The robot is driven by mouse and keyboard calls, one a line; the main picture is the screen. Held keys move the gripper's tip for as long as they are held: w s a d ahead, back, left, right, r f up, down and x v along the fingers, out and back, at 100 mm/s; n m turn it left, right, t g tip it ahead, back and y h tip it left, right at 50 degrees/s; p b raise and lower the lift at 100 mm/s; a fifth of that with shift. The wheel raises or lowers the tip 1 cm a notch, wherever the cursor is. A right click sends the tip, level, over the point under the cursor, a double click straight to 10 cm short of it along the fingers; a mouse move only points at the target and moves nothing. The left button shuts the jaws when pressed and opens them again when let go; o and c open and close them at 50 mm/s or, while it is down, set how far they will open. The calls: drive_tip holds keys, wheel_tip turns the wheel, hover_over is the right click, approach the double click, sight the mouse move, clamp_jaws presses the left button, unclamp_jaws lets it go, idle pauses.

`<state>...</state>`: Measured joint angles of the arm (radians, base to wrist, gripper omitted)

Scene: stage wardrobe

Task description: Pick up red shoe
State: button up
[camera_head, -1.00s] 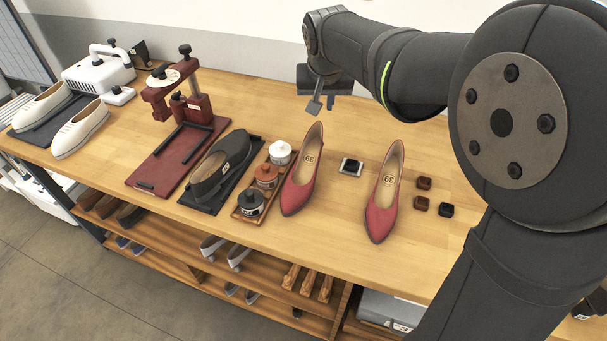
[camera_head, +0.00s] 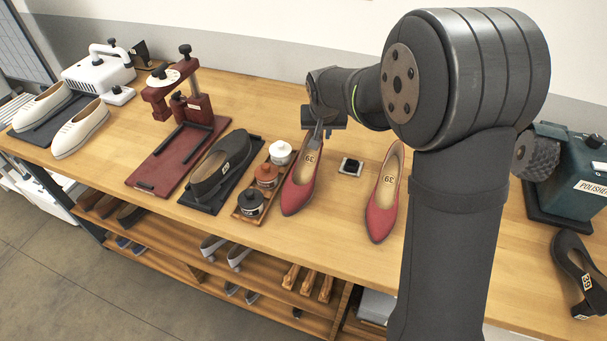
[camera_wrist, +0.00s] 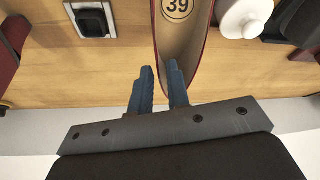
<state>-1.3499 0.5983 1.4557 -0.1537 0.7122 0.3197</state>
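Two red shoes with tan insoles marked 39 stand on the wooden bench. The left red shoe (camera_head: 296,191) is beside the tray of jars, and the right red shoe (camera_head: 380,212) stands apart from it. My gripper (camera_head: 318,128) is at the heel end of the left red shoe. In the wrist view the gripper (camera_wrist: 160,82) has its two blue fingers apart, with a gap between them. The left shoe's heel (camera_wrist: 187,60) shows just ahead of the fingers, one finger overlapping its opening in the picture. Whether they touch is unclear.
A tray (camera_head: 239,216) of several jars stands close to the left shoe. A small dark-topped square item (camera_head: 350,166) lies between the red shoes. A dark shoe (camera_head: 219,168) and a red press (camera_head: 176,150) are further left. A green polisher (camera_head: 572,175) stands at right.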

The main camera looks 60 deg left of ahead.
drive_tip(key=shift+x, duration=1.1)
clamp_jaws()
drive_tip(key=shift+r, duration=0.1)
